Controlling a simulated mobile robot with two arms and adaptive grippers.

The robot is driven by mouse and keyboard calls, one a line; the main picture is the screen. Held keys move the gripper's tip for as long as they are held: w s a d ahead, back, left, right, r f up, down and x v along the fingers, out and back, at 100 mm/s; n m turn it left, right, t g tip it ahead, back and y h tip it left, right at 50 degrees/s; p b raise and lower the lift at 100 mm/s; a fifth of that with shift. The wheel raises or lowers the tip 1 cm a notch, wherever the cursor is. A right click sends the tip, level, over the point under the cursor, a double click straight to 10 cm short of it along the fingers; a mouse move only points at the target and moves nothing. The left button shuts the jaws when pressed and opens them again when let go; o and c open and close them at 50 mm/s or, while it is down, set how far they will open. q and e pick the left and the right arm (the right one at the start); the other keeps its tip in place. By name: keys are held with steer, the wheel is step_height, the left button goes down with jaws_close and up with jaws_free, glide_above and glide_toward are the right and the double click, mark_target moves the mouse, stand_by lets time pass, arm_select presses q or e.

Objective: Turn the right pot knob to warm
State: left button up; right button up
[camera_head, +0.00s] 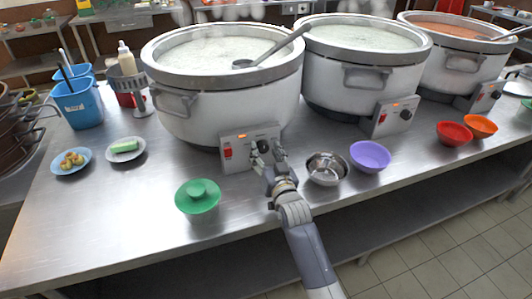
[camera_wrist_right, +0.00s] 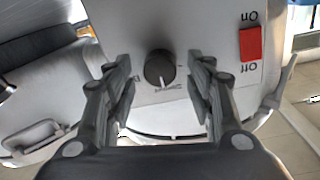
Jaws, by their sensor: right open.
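My right gripper (camera_head: 269,158) is at the control box (camera_head: 237,151) of the leftmost of three big white pots (camera_head: 222,112). In the right wrist view, its two fingers stand open on either side of the black knob (camera_wrist_right: 159,68), with a gap on each side. The knob's white mark points toward the bottom of that view. The red switch (camera_wrist_right: 250,43) with On and Off labels appears upside down there. The middle pot (camera_head: 364,77) has its own knob box (camera_head: 394,117), and so does the rightmost pot (camera_head: 456,61). My left gripper is out of view.
A green lidded bowl (camera_head: 197,196), a metal bowl (camera_head: 327,169) and a purple bowl (camera_head: 370,157) stand near the right gripper. Red (camera_head: 454,133) and orange bowls (camera_head: 480,126) are farther right. A ladle (camera_head: 270,51) leans in the leftmost pot. The steel table's (camera_head: 105,220) front left is clear.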

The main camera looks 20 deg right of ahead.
steer(key=c, duration=1.1)
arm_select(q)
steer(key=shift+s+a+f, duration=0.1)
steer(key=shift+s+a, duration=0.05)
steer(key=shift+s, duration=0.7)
arm_select(e)
steer(key=shift+o, duration=0.2)
steer(key=shift+n, duration=0.4)
steer(key=shift+n+p, duration=0.5)
steer(key=shift+n, duration=0.5)
steer(key=n, duration=0.3)
steer(key=shift+a+n, duration=0.1)
steer(key=shift+n, duration=0.3)
steer(key=n, duration=0.3)
steer(key=shift+f+n, duration=0.1)
steer(key=shift+n, duration=0.2)
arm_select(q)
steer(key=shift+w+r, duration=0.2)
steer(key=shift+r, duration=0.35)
arm_select(e)
steer(key=shift+n+y, duration=0.4)
steer(key=shift+n, duration=1.6)
steer(key=shift+t, duration=0.3)
